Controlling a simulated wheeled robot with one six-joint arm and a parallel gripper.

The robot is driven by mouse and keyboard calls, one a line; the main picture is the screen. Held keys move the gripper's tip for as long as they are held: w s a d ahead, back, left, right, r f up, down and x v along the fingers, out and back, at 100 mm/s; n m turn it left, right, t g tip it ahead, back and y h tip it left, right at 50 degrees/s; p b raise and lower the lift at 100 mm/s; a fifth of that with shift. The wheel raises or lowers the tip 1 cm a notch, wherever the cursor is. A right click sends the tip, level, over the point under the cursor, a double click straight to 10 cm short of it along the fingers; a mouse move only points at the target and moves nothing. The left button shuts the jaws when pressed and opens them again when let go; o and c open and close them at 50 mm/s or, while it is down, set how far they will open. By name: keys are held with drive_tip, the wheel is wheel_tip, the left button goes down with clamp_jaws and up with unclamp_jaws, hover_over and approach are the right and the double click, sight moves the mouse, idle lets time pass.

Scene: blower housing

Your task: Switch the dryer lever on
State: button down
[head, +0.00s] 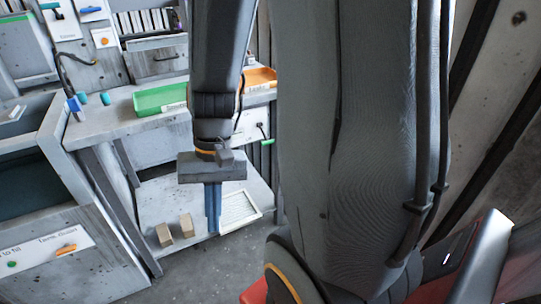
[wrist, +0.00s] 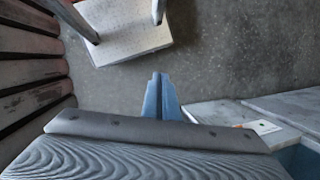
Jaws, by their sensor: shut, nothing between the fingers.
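My gripper (head: 213,228) points down in the middle of the head view, its blue fingers together and empty. They also show shut in the wrist view (wrist: 158,76), over bare floor. No lever is marked clearly as the dryer's. An orange lever (head: 66,250) sits on a white label plate at the lower left. A blue handle (head: 91,9) is on a white plate at the upper left. A green-tipped handle (head: 267,142) is on a white plate right of my gripper. The gripper appears apart from all of them.
A workbench (head: 125,122) carries a green tray (head: 160,97) and an orange tray (head: 260,77). Two tan blocks (head: 164,235) and a white grille (head: 239,210) lie on the low shelf (head: 150,207). The grey floor (wrist: 240,60) is open.

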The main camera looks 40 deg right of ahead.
sight(264, 134)
wheel_tip(264, 134, down, 5)
drive_tip(key=w+a+m+y+b, duration=0.2)
drive_tip(key=m+y+b, duration=0.2)
drive_tip(key=m, duration=0.2)
drive_tip(key=w+d+f+m+t+y+b, duration=0.1)
drive_tip(key=w+d+f+m+t+b, duration=0.2)
drive_tip(key=w+d+m+t+b, duration=0.25)
drive_tip(key=w+d+f+m+t+y+b, duration=0.2)
drive_tip(key=w+d+m+t, duration=0.35)
drive_tip(key=w+m, duration=0.3)
drive_tip(key=d+f+m+t+h+b, duration=0.2)
drive_tip(key=d+m+h, duration=0.5)
drive_tip(key=d, duration=0.7)
drive_tip(key=d+f+m+t+h+b, duration=0.3)
drive_tip(key=d+f+m+h, duration=0.3)
drive_tip(key=d, duration=0.8)
drive_tip(key=shift+m+t+h, duration=0.4)
drive_tip(key=shift+t+h, duration=0.1)
drive_tip(key=shift+t, duration=0.4)
drive_tip(key=shift+a+b, duration=0.1)
drive_tip(key=shift+b, duration=0.2)
drive_tip(key=w+d+r, duration=0.2)
drive_tip(key=w, duration=0.6)
drive_tip(key=shift+w+r+b, duration=0.3)
drive_tip(key=shift+w+b, duration=0.05)
drive_tip(key=shift+b, duration=0.1)
